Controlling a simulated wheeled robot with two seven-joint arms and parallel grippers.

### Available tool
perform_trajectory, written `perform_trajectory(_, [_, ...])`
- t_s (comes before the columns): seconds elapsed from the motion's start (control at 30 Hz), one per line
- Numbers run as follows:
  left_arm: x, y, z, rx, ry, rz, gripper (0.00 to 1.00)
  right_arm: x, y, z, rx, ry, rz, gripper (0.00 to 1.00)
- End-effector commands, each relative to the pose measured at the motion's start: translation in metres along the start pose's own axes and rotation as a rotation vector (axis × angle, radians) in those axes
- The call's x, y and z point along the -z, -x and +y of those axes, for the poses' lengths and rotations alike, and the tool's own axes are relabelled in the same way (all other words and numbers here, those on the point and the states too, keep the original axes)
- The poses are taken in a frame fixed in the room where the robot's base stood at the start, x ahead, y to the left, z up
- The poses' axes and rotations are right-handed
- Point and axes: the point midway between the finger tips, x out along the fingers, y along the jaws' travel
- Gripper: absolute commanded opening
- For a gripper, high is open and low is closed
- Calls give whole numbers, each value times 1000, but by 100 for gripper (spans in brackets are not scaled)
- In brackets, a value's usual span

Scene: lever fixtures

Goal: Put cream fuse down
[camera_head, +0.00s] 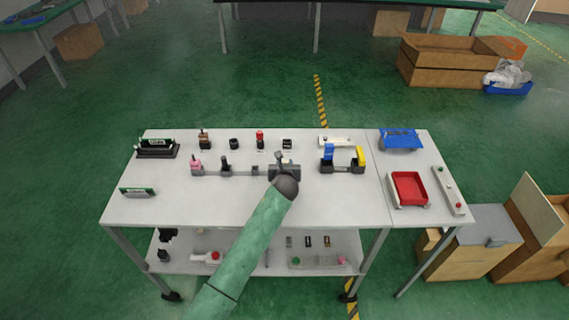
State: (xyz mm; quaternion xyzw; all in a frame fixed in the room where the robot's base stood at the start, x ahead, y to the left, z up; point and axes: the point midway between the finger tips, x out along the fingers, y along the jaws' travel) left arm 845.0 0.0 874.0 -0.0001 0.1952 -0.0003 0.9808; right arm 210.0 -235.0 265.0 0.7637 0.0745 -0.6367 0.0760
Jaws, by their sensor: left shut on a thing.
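My left gripper (283,165) is over the middle of the white table (330,205), at the right end of a grey rail fixture (240,173). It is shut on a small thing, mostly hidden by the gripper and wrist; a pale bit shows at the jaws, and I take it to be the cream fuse. I cannot tell whether it touches the fixture. The rail carries a pink-topped lever (196,166) and a black lever (225,165) left of my gripper. My right gripper is not in view.
A blue and yellow lever fixture (342,161) stands close right of my gripper. Small fixtures line the back, including a red-topped one (260,140) and a black and pale one (287,144). A red tray (408,188) is at right. The front middle of the table is clear.

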Motion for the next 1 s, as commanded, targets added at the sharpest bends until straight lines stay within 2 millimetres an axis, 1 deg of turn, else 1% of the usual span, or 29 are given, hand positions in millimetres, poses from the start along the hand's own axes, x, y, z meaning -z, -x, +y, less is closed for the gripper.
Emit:
perform_trajectory(0.2, [2, -1, 0, 0, -1, 0, 0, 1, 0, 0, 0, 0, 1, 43])
perform_trajectory(0.23, [2, -1, 0, 0, -1, 0, 36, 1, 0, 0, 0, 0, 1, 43])
perform_trajectory(0.3, [2, -1, 0, 0, 0, 0, 50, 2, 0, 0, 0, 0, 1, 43])
perform_trajectory(0.33, [2, -1, 0, 0, 0, 0, 52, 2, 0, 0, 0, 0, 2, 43])
perform_trajectory(0.63, [0, 0, 0, 0, 0, 0, 52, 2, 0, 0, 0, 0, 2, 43])
perform_trajectory(0.73, [1, 5, 0, 0, -1, 0, 52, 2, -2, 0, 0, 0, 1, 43])
perform_trajectory(0.87, [2, 22, 0, 1, -1, -2, 52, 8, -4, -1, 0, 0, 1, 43])
perform_trajectory(0.93, [2, 35, 0, 1, -1, -2, 52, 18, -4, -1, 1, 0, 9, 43])
perform_trajectory(1.0, [3, 49, 0, 1, -1, -2, 52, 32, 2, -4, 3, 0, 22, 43])
